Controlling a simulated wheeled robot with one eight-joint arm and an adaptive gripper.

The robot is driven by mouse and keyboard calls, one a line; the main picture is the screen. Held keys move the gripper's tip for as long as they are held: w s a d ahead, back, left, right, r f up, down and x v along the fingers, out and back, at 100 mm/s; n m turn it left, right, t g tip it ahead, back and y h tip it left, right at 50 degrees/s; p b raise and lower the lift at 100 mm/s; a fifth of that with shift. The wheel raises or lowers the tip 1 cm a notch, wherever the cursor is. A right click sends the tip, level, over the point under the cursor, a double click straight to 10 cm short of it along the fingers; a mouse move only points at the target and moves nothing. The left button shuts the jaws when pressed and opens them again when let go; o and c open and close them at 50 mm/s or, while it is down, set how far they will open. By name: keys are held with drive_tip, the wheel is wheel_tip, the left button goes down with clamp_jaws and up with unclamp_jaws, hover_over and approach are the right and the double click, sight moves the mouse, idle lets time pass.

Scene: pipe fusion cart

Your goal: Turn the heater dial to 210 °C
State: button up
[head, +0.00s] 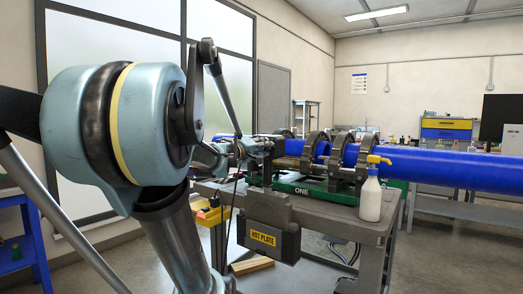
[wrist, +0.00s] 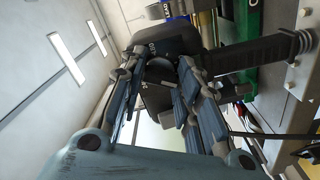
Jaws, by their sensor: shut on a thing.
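The heater's dark control box (wrist: 172,38) is at the upper middle of the wrist view, with small white marks too blurred to read. Its ribbed black handle (wrist: 262,52) runs off to the right. My gripper (wrist: 162,68) reaches up to the box from below, its two fingers on either side of the dial. The fingers are closed on the dial, which they mostly hide; its setting cannot be read. In the head view my gripper (head: 243,149) is at the heater above the cart's left end, small and partly hidden by my arm.
The grey cart (head: 352,232) carries the green-based pipe clamp machine (head: 325,194) with blue pipe (head: 450,171). A white spray bottle (head: 370,198) stands at the cart's front. Cables hang near my gripper.

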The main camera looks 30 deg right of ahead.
drive_tip(key=shift+f, duration=0.15)
drive_tip(key=o, duration=1.1)
drive_tip(key=shift+c, duration=0.2)
drive_tip(key=v, duration=1.2)
drive_tip(key=shift+w, duration=0.1)
